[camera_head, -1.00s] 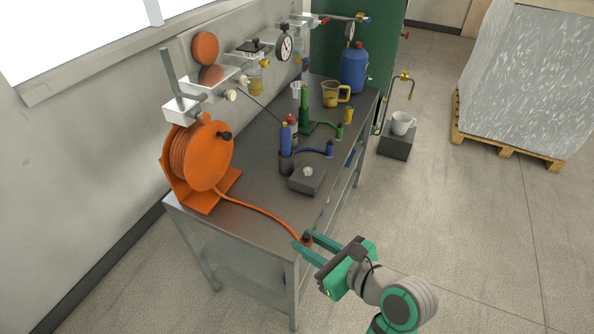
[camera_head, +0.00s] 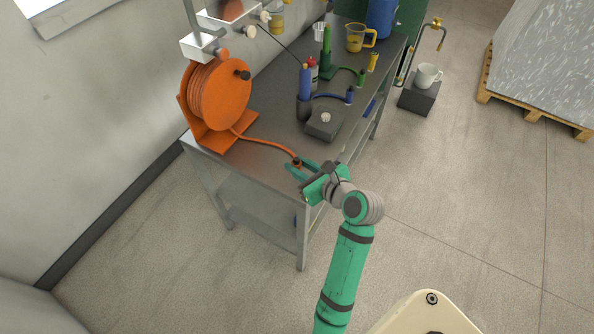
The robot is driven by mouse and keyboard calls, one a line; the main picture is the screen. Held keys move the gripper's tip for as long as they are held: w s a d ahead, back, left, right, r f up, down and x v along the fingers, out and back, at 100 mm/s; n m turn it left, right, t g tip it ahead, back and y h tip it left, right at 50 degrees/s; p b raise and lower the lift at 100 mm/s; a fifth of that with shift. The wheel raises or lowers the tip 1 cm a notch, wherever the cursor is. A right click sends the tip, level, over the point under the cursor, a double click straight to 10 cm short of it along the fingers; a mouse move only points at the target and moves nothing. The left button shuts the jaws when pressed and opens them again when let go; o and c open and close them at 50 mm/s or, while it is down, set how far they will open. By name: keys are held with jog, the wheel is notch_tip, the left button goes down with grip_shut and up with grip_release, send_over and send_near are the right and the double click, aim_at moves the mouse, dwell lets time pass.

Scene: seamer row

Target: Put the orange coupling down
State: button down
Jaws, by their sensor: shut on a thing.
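The orange coupling (camera_head: 297,162) is at the end of an orange hose (camera_head: 267,144) that runs from the orange reel (camera_head: 220,95). My gripper (camera_head: 298,166) is shut on the coupling at the near right part of the metal bench (camera_head: 250,162). The green fingers lie on either side of it. The coupling is close to the bench top; I cannot tell whether it touches it. The hose hangs together with the reel and lies low over the bench.
A grey box with a pale knob (camera_head: 325,123) stands behind my gripper. A blue bottle (camera_head: 305,85), a yellow jug (camera_head: 359,38) and several small coloured fittings stand farther back. A white mug (camera_head: 427,76) is on a dark block (camera_head: 418,98) right of the bench. The bench's front left is bare.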

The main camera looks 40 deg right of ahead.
jog(key=shift+w+f, duration=0.3)
jog(key=shift+f, duration=0.05)
jog(key=shift+d+f, duration=0.1)
jog(key=shift+f, duration=1.45)
jog(key=shift+f, duration=0.1)
jog(key=c, duration=1.5)
grip_release()
jog(key=v, duration=1.2)
